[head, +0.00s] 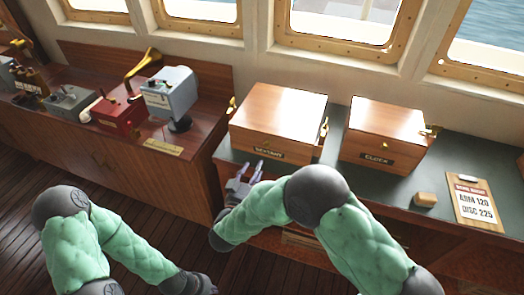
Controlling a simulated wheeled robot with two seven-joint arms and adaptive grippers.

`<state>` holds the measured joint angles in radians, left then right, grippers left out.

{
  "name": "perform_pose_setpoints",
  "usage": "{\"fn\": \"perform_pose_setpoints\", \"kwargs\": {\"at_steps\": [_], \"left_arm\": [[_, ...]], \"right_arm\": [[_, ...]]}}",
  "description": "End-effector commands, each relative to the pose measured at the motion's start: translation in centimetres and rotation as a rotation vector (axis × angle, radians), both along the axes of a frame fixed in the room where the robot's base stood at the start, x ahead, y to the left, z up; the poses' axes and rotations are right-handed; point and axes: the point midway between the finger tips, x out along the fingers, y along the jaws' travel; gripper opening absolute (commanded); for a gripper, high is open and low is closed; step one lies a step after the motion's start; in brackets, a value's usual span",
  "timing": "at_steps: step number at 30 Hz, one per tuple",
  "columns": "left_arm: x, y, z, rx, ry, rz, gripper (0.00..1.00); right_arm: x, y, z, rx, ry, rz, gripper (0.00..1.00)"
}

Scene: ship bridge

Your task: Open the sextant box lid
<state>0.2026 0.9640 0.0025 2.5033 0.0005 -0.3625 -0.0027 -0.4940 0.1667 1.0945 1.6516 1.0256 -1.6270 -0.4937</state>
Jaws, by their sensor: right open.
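The sextant box (277,122) is a wooden box with a dark label reading SEXTANT on its front. It stands on the dark green counter top with its lid (284,103) down. Brass fittings show at its left and right sides. My right gripper (250,168) is open just in front of the box's lower front, left of the label, with its fingers pointing toward the box. I see nothing between the fingers.
A similar wooden box labelled CLOCK (384,133) stands right of the sextant box. A small tan block (425,199) and a clipboard (478,204) lie further right on the green counter (335,180). Several instruments, including a red one (118,110), stand on the left console.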

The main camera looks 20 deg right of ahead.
Motion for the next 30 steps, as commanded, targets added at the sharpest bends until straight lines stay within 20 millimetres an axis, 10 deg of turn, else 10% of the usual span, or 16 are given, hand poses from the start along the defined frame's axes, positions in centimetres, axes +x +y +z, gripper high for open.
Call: {"fn": "perform_pose_setpoints", "kwargs": {"at_steps": [30], "left_arm": [[0.0,0.0,-2.5,0.0,0.0,0.0,0.0]], "right_arm": [[8.6,-6.1,0.4,-0.009,-0.013,-0.017,0.48]]}}
